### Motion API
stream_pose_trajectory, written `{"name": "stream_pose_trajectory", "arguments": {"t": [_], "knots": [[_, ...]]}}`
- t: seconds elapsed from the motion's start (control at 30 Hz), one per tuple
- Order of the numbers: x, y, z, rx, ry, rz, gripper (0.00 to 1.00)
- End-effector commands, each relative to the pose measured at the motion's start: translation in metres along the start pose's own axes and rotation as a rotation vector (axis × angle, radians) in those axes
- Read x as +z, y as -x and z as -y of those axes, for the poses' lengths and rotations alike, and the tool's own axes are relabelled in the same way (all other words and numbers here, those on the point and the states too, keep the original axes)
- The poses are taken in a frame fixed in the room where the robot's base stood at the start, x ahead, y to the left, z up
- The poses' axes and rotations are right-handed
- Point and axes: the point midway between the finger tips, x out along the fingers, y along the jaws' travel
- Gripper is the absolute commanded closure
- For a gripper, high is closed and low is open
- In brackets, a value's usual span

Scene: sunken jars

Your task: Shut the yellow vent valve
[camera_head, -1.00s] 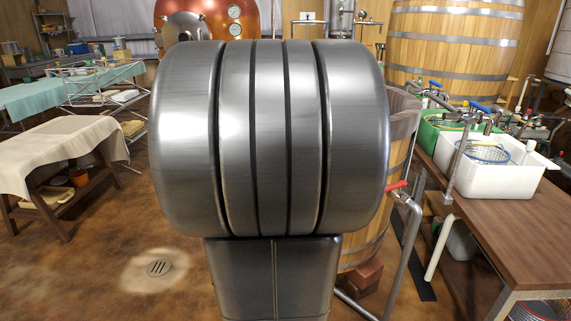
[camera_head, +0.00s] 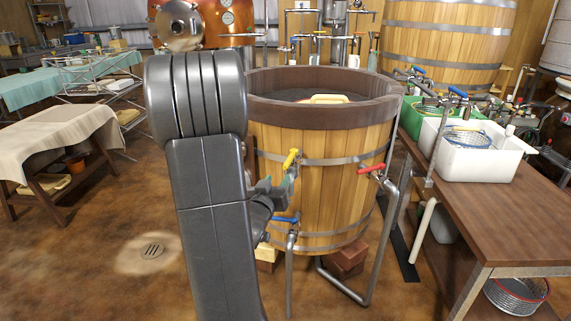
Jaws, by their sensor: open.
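The yellow vent valve handle (camera_head: 291,158) is on the front of the wooden vat (camera_head: 335,150), tilted, with its upper end to the right. My gripper (camera_head: 286,184) is open, just below the yellow handle in the picture. It is small here, and I cannot tell whether it touches the valve. My arm and gripper hide the valve's body and part of the vat's left side.
A blue valve handle (camera_head: 286,220) on a pipe is just below my gripper. A red valve handle (camera_head: 371,169) is to the right. A wooden bench (camera_head: 480,215) with a white basin (camera_head: 478,155) is at the right. A floor drain (camera_head: 152,251) lies in open floor at left.

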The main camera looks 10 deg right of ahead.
Motion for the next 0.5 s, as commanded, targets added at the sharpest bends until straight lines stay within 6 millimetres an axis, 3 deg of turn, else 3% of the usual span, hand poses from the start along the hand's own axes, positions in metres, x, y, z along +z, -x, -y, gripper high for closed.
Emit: {"name": "stream_pose_trajectory", "arguments": {"t": [0.3, 0.5], "knots": [[0.001, -0.068, -0.001, 0.001, -0.001, 0.000, 0.59], [0.001, -0.101, 0.000, -0.001, 0.000, 0.001, 0.59]]}}
